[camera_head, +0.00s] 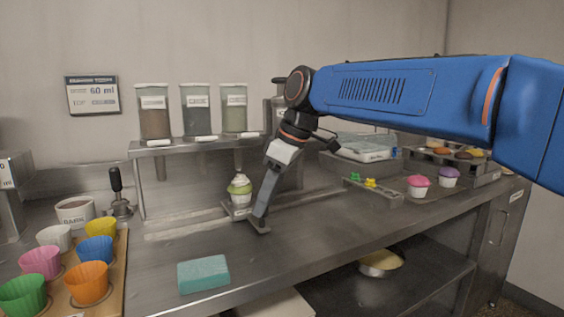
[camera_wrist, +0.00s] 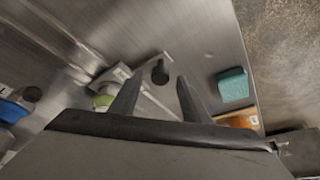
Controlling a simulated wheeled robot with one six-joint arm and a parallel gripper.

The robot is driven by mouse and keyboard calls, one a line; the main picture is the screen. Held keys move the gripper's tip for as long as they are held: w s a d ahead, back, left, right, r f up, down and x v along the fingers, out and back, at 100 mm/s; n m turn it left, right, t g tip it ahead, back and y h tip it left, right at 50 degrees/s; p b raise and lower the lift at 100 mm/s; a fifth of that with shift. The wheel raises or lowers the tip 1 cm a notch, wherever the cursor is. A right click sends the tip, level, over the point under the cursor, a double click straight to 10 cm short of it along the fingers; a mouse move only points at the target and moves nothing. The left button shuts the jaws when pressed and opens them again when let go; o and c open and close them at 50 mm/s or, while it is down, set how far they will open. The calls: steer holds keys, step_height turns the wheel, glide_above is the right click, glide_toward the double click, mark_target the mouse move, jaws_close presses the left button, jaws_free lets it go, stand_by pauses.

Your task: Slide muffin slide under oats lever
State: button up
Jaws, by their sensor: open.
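A muffin (camera_head: 240,188) with a green-and-white top sits on the small metal muffin slide (camera_head: 240,211) at the rear of the counter. It stands below the right-hand canister. In the wrist view the muffin (camera_wrist: 103,101) is beside the left finger, and a dark knob (camera_wrist: 160,71) shows between the fingertips. My gripper (camera_head: 260,226) points down just right of the slide; it also shows in the wrist view (camera_wrist: 156,80), open and apparently empty. Three canisters have white levers: left (camera_head: 156,142), middle (camera_head: 206,138), right (camera_head: 248,134). Their labels are too small to read.
A teal block (camera_head: 203,273) lies at the counter front. A wooden board (camera_head: 114,281) with several coloured cups stands at left. A rack (camera_head: 372,188) with small coloured pieces and topped muffins (camera_head: 419,187) stand at right. The middle counter is clear.

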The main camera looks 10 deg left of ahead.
steer(key=v, duration=1.6)
steer(key=s+d+f+m+t+h, duration=0.1)
steer(key=s+d+f+m, duration=0.3)
steer(key=d+f, duration=0.5)
steer(key=s+d+f+m+t+h, duration=0.1)
steer(key=s+d+f+m, duration=0.35)
steer(key=d+f, duration=0.4)
steer(key=s+d+f+m+t+h, duration=0.1)
steer(key=s+d+f+m, duration=0.35)
steer(key=d+f, duration=0.4)
steer(key=s+d+f+m, duration=0.1)
steer(key=s+d+f, duration=0.2)
steer(key=f, duration=0.3)
steer(key=s+d+f+m+t+h, duration=0.1)
steer(key=s+d+f, duration=0.2)
steer(key=s+f, duration=0.2)
steer(key=shift+d+f+m+h, duration=0.3)
steer(key=shift+d+f+m, duration=0.1)
steer(key=shift+f, duration=0.45)
